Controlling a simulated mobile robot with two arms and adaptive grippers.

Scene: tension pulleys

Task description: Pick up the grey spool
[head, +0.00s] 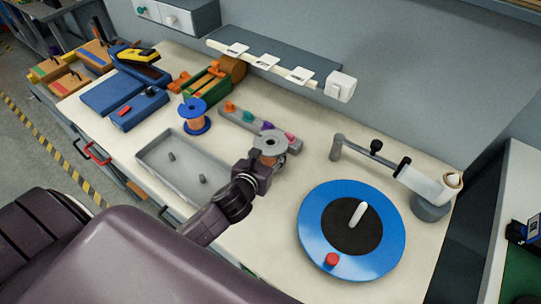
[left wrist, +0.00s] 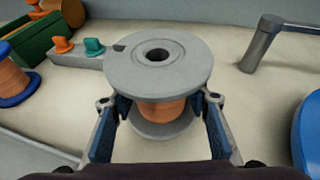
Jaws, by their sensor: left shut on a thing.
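The grey spool (head: 270,143), with grey flanges and a copper-coloured winding, is in my left gripper (head: 264,163) near the middle of the bench. In the left wrist view the spool (left wrist: 158,65) stands upright between the two blue-padded fingers of the left gripper (left wrist: 160,102), which are shut on its sides. Its lower flange shows below the winding. I cannot tell whether it touches the surface beneath. My right gripper is in neither view.
A grey tray (head: 158,174) with two short pegs lies left of the gripper. A blue spool (head: 194,116) stands behind the tray. A grey strip with coloured pieces (head: 242,120) lies behind the held spool. A blue turntable (head: 313,222) is at right, near a jointed arm (head: 412,176).

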